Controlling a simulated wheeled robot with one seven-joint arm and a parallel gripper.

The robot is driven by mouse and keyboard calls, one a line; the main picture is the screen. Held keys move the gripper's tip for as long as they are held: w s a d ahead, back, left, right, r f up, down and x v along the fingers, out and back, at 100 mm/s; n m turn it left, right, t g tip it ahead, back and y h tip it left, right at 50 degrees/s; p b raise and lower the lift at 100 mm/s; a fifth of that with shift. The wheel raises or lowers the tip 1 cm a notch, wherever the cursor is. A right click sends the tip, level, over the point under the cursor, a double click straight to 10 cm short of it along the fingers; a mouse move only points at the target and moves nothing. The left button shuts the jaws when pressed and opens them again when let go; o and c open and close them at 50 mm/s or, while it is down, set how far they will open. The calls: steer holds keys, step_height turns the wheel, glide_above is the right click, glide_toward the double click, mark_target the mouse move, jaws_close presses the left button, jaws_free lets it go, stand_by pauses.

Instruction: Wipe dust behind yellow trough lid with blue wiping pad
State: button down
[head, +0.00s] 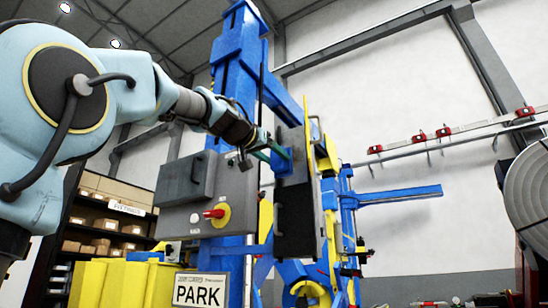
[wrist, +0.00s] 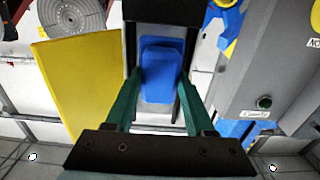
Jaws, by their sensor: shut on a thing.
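In the wrist view the blue wiping pad (wrist: 163,75) sits between the green fingers of my gripper (wrist: 161,92), which is shut on it. A flat yellow panel, apparently the yellow trough lid (wrist: 78,88), stands tilted to the left of the fingers. In the head view my gripper (head: 278,153) reaches in beside an upright dark panel (head: 296,215). A thin yellow edge (head: 308,125), perhaps the lid seen edge-on, shows just beyond it. No dust is visible, and the surface behind the lid is hidden.
A grey control box with a red knob (head: 215,213) stands left of the dark panel, close under my arm. A tall blue column (head: 236,60) rises behind my wrist. A yellow block with a PARK sign (head: 198,290) is below.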

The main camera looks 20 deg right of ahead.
steer(key=shift+p+x, duration=1.2)
steer(key=shift+x, duration=1.8)
steer(key=shift+w+d, duration=0.2)
steer(key=shift+d, duration=0.15)
steer(key=shift+r+p, duration=2.45)
steer(key=shift+r, duration=3.25)
steer(key=shift+w+d+f+b, duration=0.1)
steer(key=shift+d+f+b, duration=0.05)
steer(key=shift+f+b, duration=2)
step_height(320, 180, down, 8)
steer(key=b, duration=0.6)
steer(key=shift+r, duration=0.35)
